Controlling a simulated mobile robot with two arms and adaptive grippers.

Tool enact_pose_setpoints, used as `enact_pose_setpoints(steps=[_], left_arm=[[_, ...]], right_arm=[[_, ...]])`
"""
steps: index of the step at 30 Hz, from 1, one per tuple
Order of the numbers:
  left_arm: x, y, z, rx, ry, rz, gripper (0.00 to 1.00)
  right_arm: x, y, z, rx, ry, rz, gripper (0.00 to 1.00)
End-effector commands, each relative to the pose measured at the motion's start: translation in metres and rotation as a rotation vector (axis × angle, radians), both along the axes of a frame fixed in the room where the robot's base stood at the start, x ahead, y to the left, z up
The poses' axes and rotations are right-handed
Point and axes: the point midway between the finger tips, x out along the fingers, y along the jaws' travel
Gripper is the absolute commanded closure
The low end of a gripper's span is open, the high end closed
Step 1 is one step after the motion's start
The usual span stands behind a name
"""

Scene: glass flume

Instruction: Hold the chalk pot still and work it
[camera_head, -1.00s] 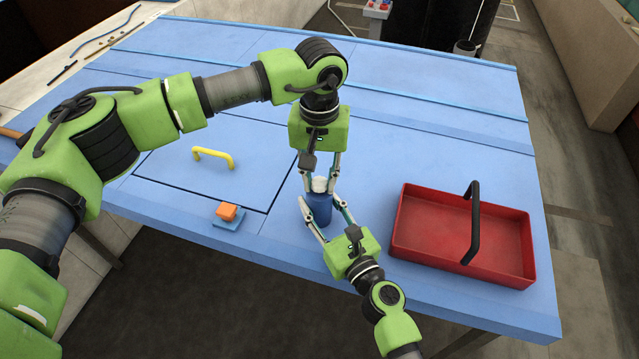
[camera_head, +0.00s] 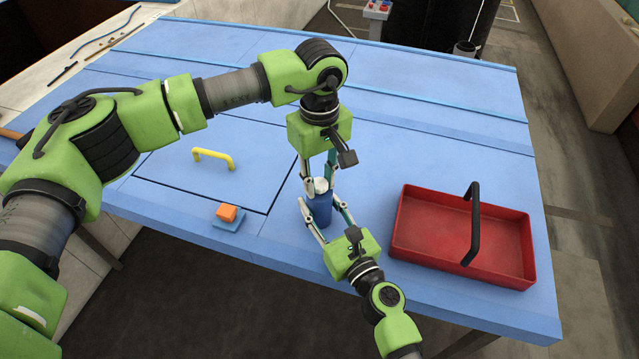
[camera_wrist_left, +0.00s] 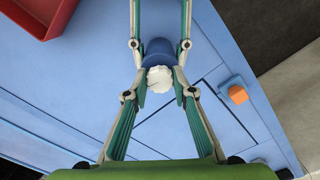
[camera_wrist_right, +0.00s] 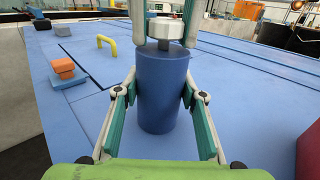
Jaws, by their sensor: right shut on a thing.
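The chalk pot (camera_head: 320,210) is a blue cylinder with a white ridged cap (camera_head: 321,185), upright on the blue bench. In the right wrist view the pot body (camera_wrist_right: 160,100) stands between the finger pads of my right gripper (camera_head: 321,207), which is shut on it from the near side. My left gripper (camera_head: 319,178) points down from above, its fingers on either side of the cap. In the left wrist view narrow gaps show between its pads and the cap (camera_wrist_left: 158,79), so it looks slightly open.
A red tray (camera_head: 410,220) with a black handle stands to the right of the pot. On the left are a panel with a yellow handle (camera_head: 213,154) and an orange block (camera_head: 227,212) on a blue base.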

Motion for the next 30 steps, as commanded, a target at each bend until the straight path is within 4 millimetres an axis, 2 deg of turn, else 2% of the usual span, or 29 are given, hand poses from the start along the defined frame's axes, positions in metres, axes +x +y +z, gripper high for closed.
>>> enact_pose_setpoints(steps=[10,13,30], left_arm=[[0.0003,0.0002,0.0002,0.0,0.0,-0.003,0.65],[0.0003,0.0002,0.0002,0.001,-0.001,-0.05,0.65],[0.0004,-0.0004,0.0002,0.0,0.0,-0.748,0.65]], right_arm=[[-0.0002,-0.0004,-0.0011,-0.001,0.002,-0.001,0.87],[-0.0002,-0.0004,-0.0011,-0.001,0.002,-0.001,0.87],[-0.0003,-0.0004,-0.0012,-0.001,0.002,0.0,0.87]])
